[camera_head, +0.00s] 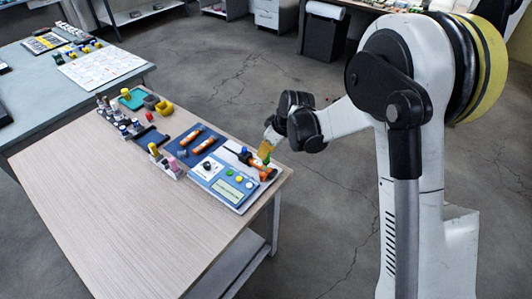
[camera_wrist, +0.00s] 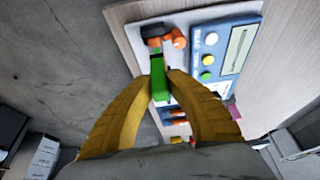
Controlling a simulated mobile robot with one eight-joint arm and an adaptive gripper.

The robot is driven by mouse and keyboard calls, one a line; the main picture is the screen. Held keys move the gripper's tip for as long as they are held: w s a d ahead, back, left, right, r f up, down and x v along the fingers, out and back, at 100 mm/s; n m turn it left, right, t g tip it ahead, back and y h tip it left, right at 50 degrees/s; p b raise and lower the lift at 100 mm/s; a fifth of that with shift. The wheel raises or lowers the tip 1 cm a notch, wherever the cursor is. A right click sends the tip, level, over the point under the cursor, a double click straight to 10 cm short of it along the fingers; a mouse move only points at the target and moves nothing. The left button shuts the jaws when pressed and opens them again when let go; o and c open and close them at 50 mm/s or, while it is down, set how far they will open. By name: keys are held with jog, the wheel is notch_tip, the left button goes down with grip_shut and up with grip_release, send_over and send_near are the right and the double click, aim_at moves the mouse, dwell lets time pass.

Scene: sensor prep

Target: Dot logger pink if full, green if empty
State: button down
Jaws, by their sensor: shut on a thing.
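My gripper (camera_head: 264,150) is over the far right corner of the wooden table. In the wrist view its yellow fingers (camera_wrist: 160,95) are shut on a green marker (camera_wrist: 160,80). The marker points at an orange and dark logger (camera_wrist: 155,42) on a white plate; I cannot tell whether they touch. In the head view this logger (camera_head: 264,172) lies beside a blue and white instrument (camera_head: 228,187) with a display and coloured buttons. Two more orange loggers, one farther (camera_head: 190,137) and one nearer (camera_head: 202,146), lie on a dark blue mat (camera_head: 182,152). A pink marker (camera_head: 173,163) stands in a white holder.
A yellow-topped item (camera_head: 153,149) stands by the pink marker. Racked bottles (camera_head: 118,122), a teal tray (camera_head: 132,99) and a yellow bin (camera_head: 164,106) are at the back left. The table's near left part (camera_head: 130,210) is clear. A second table (camera_head: 40,100) stands behind.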

jog(key=shift+r+p, duration=1.55)
jog(key=shift+r, duration=1.2)
